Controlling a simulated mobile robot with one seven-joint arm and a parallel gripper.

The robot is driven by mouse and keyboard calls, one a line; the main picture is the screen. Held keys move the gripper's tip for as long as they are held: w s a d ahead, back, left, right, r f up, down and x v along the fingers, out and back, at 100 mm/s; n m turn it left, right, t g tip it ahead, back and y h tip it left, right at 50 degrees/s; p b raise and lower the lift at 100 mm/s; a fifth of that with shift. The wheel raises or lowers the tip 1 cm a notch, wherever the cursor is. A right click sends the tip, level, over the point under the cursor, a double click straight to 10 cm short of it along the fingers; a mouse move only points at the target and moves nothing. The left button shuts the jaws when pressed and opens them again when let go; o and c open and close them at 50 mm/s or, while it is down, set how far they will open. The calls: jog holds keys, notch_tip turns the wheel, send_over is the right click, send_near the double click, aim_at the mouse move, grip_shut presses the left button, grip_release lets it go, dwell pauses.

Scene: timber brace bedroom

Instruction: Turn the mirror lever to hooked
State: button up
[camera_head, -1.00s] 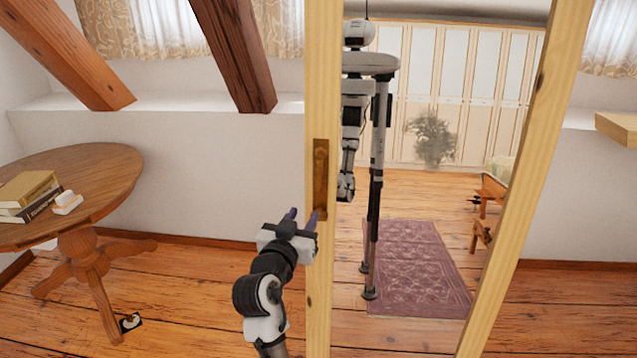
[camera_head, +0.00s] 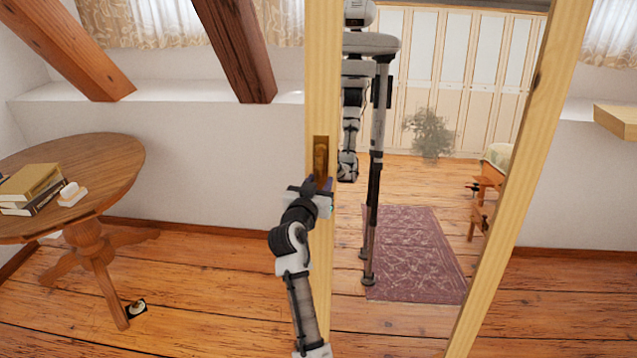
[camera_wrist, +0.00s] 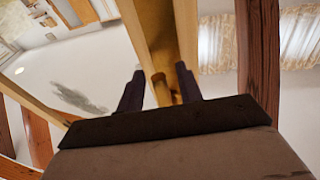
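The mirror lever (camera_head: 321,157) is a small brass-brown piece on a dark plate. It is set upright on the left wooden post of the mirror frame (camera_head: 322,60). My gripper (camera_head: 322,182) is at the lower end of the lever, in front of the post, and hides that end. In the wrist view my gripper (camera_wrist: 160,88) has its two dark fingers apart. The lever (camera_wrist: 161,90) shows between them there, with a gap on either side. I cannot tell whether a finger touches it.
The mirror glass (camera_head: 420,200) reflects my body, a rug and wardrobe doors. A round wooden table (camera_head: 110,160) with books (camera_head: 35,185) stands at the left. A wooden shelf edge (camera_head: 617,121) juts in at the right. The floor between table and mirror is mostly clear.

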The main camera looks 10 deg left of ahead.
jog(key=shift+c, duration=0.3)
grip_shut()
